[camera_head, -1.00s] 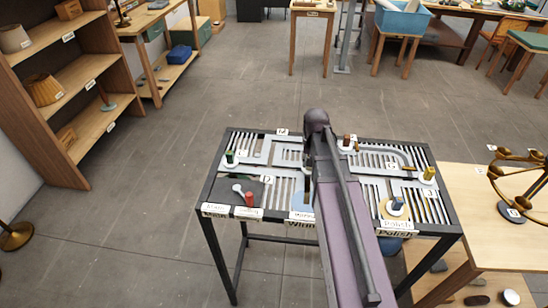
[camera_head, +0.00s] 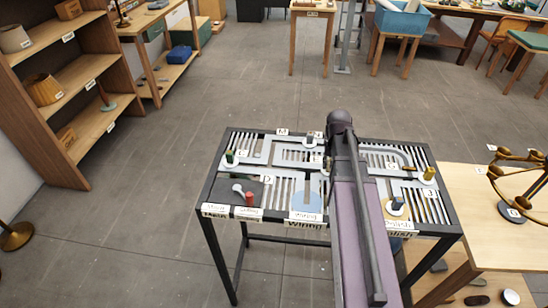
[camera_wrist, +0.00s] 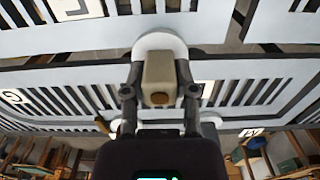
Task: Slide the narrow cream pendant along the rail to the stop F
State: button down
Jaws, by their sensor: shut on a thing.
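The narrow cream pendant (camera_wrist: 158,70) shows in the wrist view as a cream block with a brown knob, on a rounded white base (camera_wrist: 160,42). My gripper (camera_wrist: 160,92) is shut on it, with one finger on each side. The base sits over the pale grey slotted rail panel (camera_wrist: 60,75). In the head view my arm covers the pendant and most of the gripper. I cannot make out a label F in either view.
The rail table (camera_head: 207,190) also bears a green piece (camera_head: 230,156), a red piece (camera_head: 249,198), a yellow piece (camera_head: 429,173) and a dark piece (camera_head: 397,204). A wooden table (camera_head: 465,225) with a brass lamp frame (camera_head: 513,170) adjoins at the right.

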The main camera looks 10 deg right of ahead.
jog(key=shift+s+d, duration=0.1)
jog(key=shift+d, duration=0.25)
jog(key=shift+d, duration=0.1)
jog(key=shift+s+d, duration=0.3)
jog(key=shift+d, duration=0.6)
jog(key=shift+s+d, duration=0.35)
jog(key=shift+d, duration=0.6)
jog(key=shift+s+d, duration=0.3)
jog(key=shift+d, duration=0.6)
jog(key=shift+c, duration=1.6)
grip_release()
